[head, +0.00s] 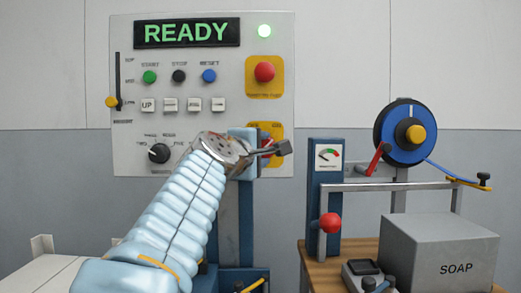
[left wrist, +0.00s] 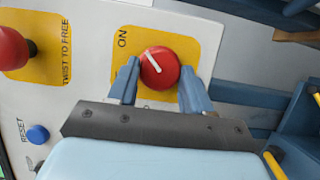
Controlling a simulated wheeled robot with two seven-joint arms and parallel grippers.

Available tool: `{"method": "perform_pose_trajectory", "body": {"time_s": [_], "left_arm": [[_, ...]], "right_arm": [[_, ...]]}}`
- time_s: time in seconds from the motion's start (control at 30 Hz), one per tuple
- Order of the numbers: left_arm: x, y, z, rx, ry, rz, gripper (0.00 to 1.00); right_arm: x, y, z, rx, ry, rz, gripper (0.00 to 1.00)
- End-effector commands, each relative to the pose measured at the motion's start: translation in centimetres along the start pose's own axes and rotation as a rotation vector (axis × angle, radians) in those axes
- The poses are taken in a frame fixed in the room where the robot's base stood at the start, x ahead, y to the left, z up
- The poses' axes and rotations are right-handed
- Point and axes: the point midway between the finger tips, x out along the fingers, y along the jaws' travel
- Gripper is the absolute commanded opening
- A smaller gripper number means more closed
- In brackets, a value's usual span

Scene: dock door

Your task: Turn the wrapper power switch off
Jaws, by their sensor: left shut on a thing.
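The wrapper power switch is a red round knob (left wrist: 160,67) on a yellow plate (left wrist: 203,38), with the word ON beside it in the left wrist view. A white line slants across its face. My left gripper (left wrist: 158,88) has one blue finger on each side of the knob and is shut on it. In the head view my left gripper (head: 272,148) is at the lower yellow plate of the panel, and it hides most of the knob and plate. My right gripper is in neither view.
At right a wooden table (head: 325,272) holds a SOAP box (head: 440,250) and a blue reel (head: 392,125) stands behind.

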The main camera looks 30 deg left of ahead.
Motion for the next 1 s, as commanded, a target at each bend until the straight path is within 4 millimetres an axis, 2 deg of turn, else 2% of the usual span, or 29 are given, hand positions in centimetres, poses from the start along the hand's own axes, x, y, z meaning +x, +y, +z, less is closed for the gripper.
{"method": "perform_pose_trajectory", "body": {"time_s": [0.37,0.67,1.0], "left_arm": [[0.0,-0.3,0.2,-0.128,-0.007,0.048,0.19],[0.1,-0.8,0.3,-0.374,-0.008,0.147,0.19],[0.2,-1.3,0.6,-0.674,-0.009,0.269,0.19]], "right_arm": [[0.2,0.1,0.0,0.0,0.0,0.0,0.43],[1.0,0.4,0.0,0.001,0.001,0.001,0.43],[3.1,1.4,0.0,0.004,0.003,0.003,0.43]]}}
